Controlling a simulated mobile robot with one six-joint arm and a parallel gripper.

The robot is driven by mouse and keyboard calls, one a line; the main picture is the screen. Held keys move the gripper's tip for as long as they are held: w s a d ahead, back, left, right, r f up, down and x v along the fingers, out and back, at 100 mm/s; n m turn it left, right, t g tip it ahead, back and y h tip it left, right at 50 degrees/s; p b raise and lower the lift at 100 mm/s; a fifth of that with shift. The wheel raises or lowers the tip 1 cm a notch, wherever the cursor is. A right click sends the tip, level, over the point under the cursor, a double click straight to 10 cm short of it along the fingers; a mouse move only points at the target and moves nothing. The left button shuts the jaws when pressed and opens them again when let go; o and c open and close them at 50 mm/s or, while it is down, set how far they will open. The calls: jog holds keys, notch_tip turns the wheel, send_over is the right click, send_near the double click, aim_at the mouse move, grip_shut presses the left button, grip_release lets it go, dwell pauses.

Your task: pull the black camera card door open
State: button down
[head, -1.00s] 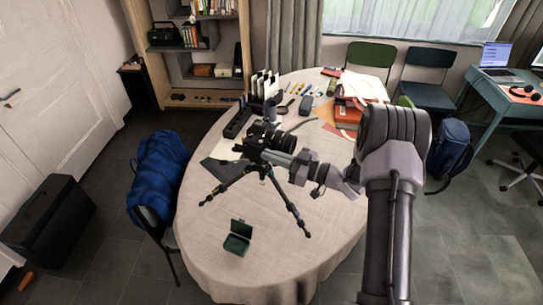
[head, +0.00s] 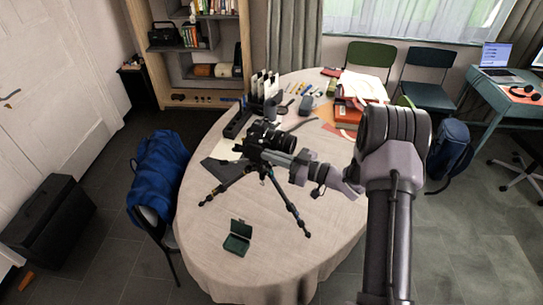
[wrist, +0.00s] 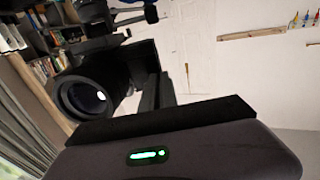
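The black camera (head: 272,138) stands on a small black tripod (head: 298,216) on the round table, its lens toward the right. My gripper (head: 268,156) is at the near side of the camera body, close to it or touching; I cannot tell which. In the wrist view the camera (wrist: 88,92) fills the upper left, with its lens facing me. Dark finger shapes (wrist: 156,92) of my gripper stand beside the camera body. Their spacing is unclear. The card door cannot be made out in either view.
The cloth-covered table (head: 205,258) holds an open green card case (head: 238,238) at the front. A dark cloth (head: 222,170), a black charger-like block (head: 237,122) and a stack of red boxes (head: 350,108) surround the tripod. A chair with a blue jacket (head: 160,175) stands at left.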

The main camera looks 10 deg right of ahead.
dwell(0.3)
jog(key=a+m+g+h+b, duration=0.1)
jog(key=a+m+h+b, duration=0.5)
jog(key=h, duration=0.8)
jog(key=a+m+h+b, duration=0.7)
jog(key=m+h+b, duration=0.5)
jog(key=m+h, duration=0.3)
jog(key=shift+w+m+g, duration=0.4)
jog(key=shift+m, duration=0.1)
